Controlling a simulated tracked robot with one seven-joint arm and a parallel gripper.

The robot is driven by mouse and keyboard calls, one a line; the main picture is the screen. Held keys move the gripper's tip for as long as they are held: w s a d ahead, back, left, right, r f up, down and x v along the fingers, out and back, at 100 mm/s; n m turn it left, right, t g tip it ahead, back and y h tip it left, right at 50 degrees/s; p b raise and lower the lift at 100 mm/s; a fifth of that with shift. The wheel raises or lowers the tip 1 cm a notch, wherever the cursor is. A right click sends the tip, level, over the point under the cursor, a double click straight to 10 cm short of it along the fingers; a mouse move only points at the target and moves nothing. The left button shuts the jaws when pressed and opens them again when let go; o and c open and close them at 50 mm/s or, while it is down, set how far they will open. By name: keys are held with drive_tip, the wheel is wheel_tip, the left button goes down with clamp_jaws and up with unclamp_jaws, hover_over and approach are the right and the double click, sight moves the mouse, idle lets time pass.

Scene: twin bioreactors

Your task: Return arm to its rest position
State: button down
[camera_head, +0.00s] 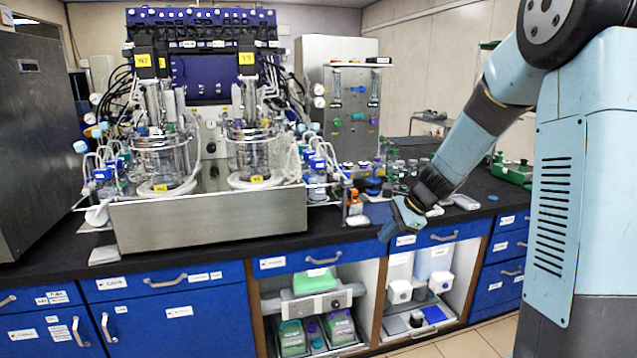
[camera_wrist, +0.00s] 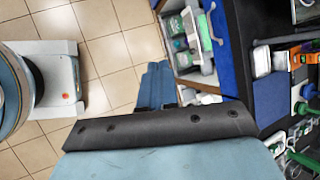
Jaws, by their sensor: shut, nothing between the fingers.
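My arm reaches down and left from the right side of the head view. My gripper (camera_head: 391,228) is at its end, in front of the bench's front edge, near the top of the blue drawer fronts. In the wrist view my gripper (camera_wrist: 156,72) shows as two blue fingers side by side with nothing between them. They point over the tiled floor beside the open cabinet. My gripper is shut and empty. Part of the fingers is hidden behind the dark wrist edge in the wrist view.
The black bench top (camera_head: 345,236) carries twin glass bioreactors (camera_head: 160,160) in a steel tray (camera_head: 210,222). Bottles and small items stand near my forearm. Blue drawers (camera_head: 325,258) and open shelves with boxes lie below. Tiled floor (camera_wrist: 110,50) is clear between base and cabinet.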

drive_tip(key=s+d+r+n+t+h, duration=0.1)
drive_tip(key=s+r+n, duration=0.4)
drive_tip(key=s, duration=0.5)
drive_tip(key=s+d+r+n+t+h, duration=0.1)
drive_tip(key=s+r+n, duration=0.4)
drive_tip(key=s, duration=0.5)
drive_tip(key=s+d+r+n+h, duration=0.3)
drive_tip(key=s+r+n+h, duration=0.1)
drive_tip(key=s, duration=0.6)
drive_tip(key=shift+s+d+r+n+t, duration=0.15)
drive_tip(key=shift+d+r+n+t, duration=0.2)
drive_tip(key=shift+r+n, duration=0.35)
